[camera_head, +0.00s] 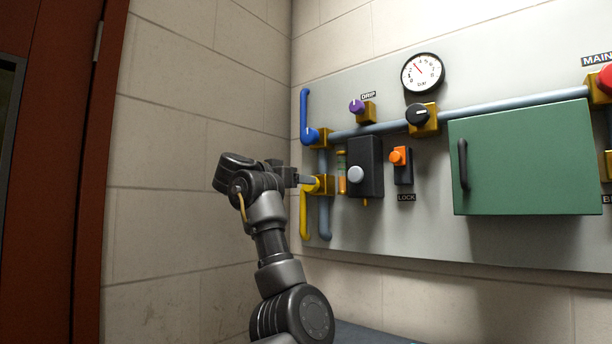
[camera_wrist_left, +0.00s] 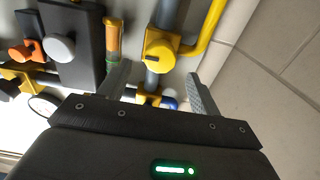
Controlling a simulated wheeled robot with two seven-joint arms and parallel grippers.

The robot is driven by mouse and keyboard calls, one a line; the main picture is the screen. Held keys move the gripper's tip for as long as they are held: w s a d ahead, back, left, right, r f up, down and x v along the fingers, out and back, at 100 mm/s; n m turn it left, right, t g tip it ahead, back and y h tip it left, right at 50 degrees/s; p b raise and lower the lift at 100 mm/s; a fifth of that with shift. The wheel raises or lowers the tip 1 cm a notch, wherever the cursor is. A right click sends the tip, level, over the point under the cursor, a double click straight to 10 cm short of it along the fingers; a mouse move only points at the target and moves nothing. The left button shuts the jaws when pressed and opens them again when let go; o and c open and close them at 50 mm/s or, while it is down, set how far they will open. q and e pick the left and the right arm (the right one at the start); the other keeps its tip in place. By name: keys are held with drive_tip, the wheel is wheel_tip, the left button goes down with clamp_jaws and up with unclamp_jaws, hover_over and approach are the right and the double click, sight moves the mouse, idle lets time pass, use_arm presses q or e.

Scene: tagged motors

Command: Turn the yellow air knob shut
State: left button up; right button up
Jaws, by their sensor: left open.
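The yellow air knob (camera_head: 319,185) sits on a brass block on the grey panel at its lower left, with a yellow arm (camera_head: 304,215) running down from it. In the left wrist view the round yellow knob (camera_wrist_left: 158,52) lies just beyond and between the fingertips, its yellow arm curving off to the right. My left gripper (camera_head: 310,180) is at the knob and partly hides it in the head view. In the wrist view its two fingers (camera_wrist_left: 154,72) are apart, with nothing clearly held between them. I cannot tell whether they touch the knob. My right gripper is not in view.
A blue handle (camera_head: 305,115) is above the yellow one. A black box with a grey knob (camera_head: 356,174), an orange LOCK knob (camera_head: 397,157), a purple DRIP knob (camera_head: 356,106) and a gauge (camera_head: 422,73) are right of it. A green cabinet (camera_head: 525,160) stands out farther right. The tiled wall (camera_head: 165,150) is left.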

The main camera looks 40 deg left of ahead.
use_arm(q)
drive_tip(key=shift+w+p, duration=0.7)
drive_tip(key=shift+w, duration=1.2)
drive_tip(key=shift+c, duration=0.4)
